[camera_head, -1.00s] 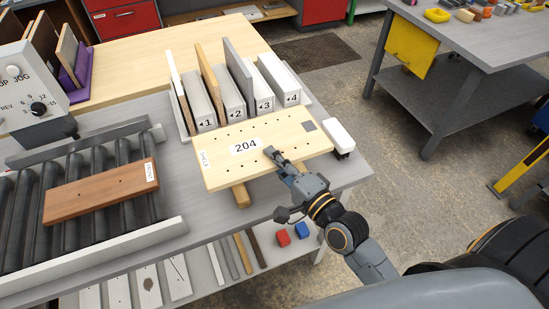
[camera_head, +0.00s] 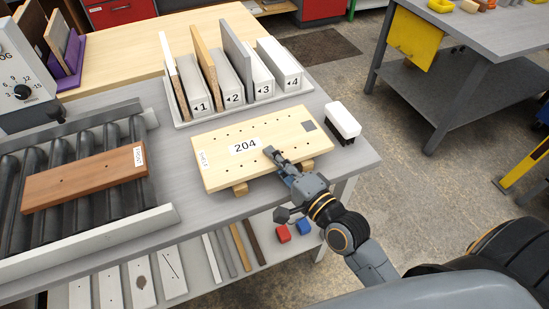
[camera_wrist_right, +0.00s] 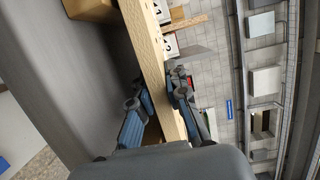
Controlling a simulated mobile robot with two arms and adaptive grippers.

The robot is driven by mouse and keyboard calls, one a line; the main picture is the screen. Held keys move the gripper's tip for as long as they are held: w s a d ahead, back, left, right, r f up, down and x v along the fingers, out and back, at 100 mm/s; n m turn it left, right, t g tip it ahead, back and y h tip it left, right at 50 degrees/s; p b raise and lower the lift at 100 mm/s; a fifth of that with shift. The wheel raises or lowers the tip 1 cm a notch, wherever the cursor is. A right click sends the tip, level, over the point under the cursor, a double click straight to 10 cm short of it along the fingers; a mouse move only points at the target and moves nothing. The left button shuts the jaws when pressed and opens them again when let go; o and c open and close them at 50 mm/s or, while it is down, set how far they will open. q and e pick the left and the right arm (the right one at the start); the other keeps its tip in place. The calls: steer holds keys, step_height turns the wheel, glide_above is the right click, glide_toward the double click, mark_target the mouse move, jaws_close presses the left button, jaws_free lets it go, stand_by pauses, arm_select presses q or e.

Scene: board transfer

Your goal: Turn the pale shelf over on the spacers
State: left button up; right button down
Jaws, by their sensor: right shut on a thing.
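The pale shelf (camera_head: 215,150) lies face up, flat or nearly so, with its "204" label, rows of small holes and a grey square showing. Two wooden spacers stick out under its near edge, a left one (camera_head: 240,188) and a right one (camera_head: 308,164). I cannot tell whether the shelf rests fully on them. My right gripper (camera_head: 270,153) is shut on the shelf's near edge, one finger on top. The right wrist view shows the shelf's edge (camera_wrist_right: 160,65) between the two fingers (camera_wrist_right: 158,95). The shelf's underside is hidden. My left gripper is not in view.
A rack (camera_head: 185,123) with upright boards and numbered blocks stands behind the shelf. A white-topped brush (camera_head: 343,120) stands close to its right. A roller conveyor (camera_head: 95,200) with a reddish-brown board (camera_head: 85,178) is at left. The table's near edge is close in front.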

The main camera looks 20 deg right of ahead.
steer(key=shift+f, duration=0.1)
stand_by(0.3)
steer(key=c, duration=1.3)
jaws_free()
steer(key=shift+o, duration=0.5)
steer(key=shift+f, duration=0.25)
steer(key=shift+v, duration=1.25)
steer(key=shift+s+d, duration=0.1)
steer(key=shift+s, duration=0.25)
